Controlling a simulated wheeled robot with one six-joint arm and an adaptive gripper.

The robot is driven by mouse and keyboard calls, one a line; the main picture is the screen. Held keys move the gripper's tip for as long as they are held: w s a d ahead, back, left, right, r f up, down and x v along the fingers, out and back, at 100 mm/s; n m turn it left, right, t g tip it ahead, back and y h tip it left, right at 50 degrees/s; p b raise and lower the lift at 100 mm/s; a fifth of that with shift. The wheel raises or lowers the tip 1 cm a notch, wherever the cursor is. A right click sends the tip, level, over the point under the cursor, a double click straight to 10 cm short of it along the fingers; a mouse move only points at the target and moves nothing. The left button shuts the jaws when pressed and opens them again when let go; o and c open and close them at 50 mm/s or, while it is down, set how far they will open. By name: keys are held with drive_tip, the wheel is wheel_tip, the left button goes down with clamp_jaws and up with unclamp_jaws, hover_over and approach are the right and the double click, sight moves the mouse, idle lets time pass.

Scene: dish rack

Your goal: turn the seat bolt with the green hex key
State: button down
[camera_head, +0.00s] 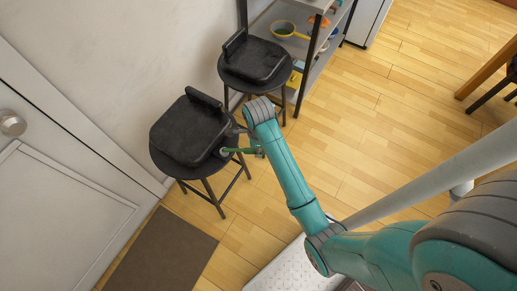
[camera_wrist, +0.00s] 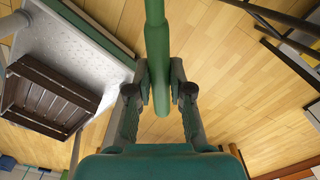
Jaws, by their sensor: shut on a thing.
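My gripper (camera_wrist: 159,80) is shut on the green hex key (camera_wrist: 155,28), with a fingertip on each side of its shaft. In the head view the green hex key (camera_head: 238,150) is a thin bar reaching left from my gripper to the right edge of the nearer black stool (camera_head: 188,130). Its left end is close to the seat edge; I cannot tell whether it touches. The seat bolt is too small or hidden to make out. In the wrist view the key's far end runs out of the top of the picture.
A second black stool (camera_head: 256,60) stands behind the nearer one, by a metal shelf (camera_head: 306,54) with a yellow pan (camera_head: 284,29). A white door (camera_head: 60,190) is at left and a brown mat (camera_head: 160,255) lies before it. The wooden floor at right is mostly clear.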

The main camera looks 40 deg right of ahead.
drive_tip(key=shift+w+r, duration=0.15)
drive_tip(key=shift+r, duration=0.1)
drive_tip(key=shift+r, duration=0.55)
idle(0.4)
drive_tip(key=shift+d+r, duration=0.1)
drive_tip(key=shift+r, duration=0.2)
drive_tip(key=shift+r, duration=0.75)
idle(0.6)
drive_tip(key=shift+n, duration=0.3)
